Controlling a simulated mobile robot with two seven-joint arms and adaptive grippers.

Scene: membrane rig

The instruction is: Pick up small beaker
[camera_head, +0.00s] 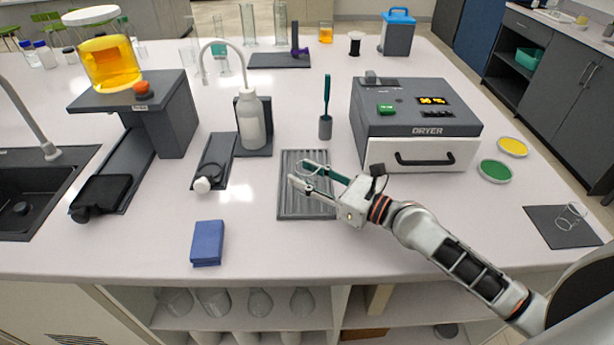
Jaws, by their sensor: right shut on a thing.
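My right gripper (303,175) reaches in from the right over the grey ribbed drain tray (284,208). It is shut on a small clear glass beaker (310,167), whose round rim shows between the fingers. The fingers hide part of the beaker, and I cannot tell whether its base touches the tray. Another clear glass vessel (571,214) is on the dark mat (545,233) at the far right. My left gripper is not in view.
The dryer (420,118) stands close behind my right arm. A wash bottle (251,122) and a teal-handled brush in its holder (325,125) stand behind the tray. A folded blue cloth (207,243) lies at front left.

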